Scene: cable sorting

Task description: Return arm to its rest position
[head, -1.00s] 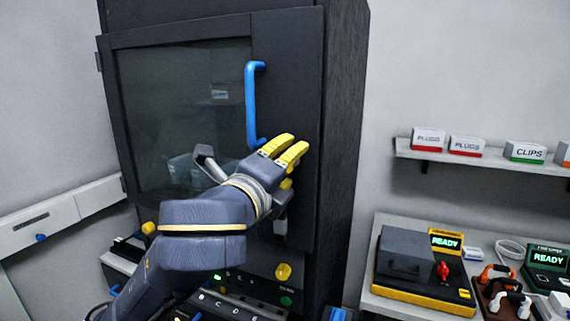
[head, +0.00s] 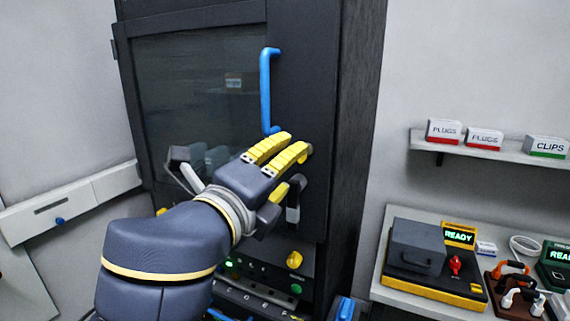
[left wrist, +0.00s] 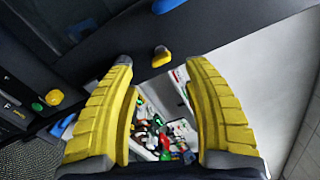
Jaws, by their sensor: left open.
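My left gripper (head: 283,168) is in front of the dark cabinet door (head: 310,60), just below the blue door handle (head: 265,90). Its yellow fingers are spread and hold nothing. The left wrist view shows both fingers (left wrist: 165,110) wide apart, with a yellow knob (left wrist: 160,56) beyond them on the dark panel. Whether the fingers touch the door cannot be told. The cabinet door looks shut. My right gripper is in neither view.
A bench at the right holds a grey and yellow machine (head: 425,262) with a READY screen (head: 459,236). A wall shelf (head: 480,151) above carries boxes of plugs and clips. A white drawer unit (head: 70,203) is at the left. Bare wall lies between cabinet and shelf.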

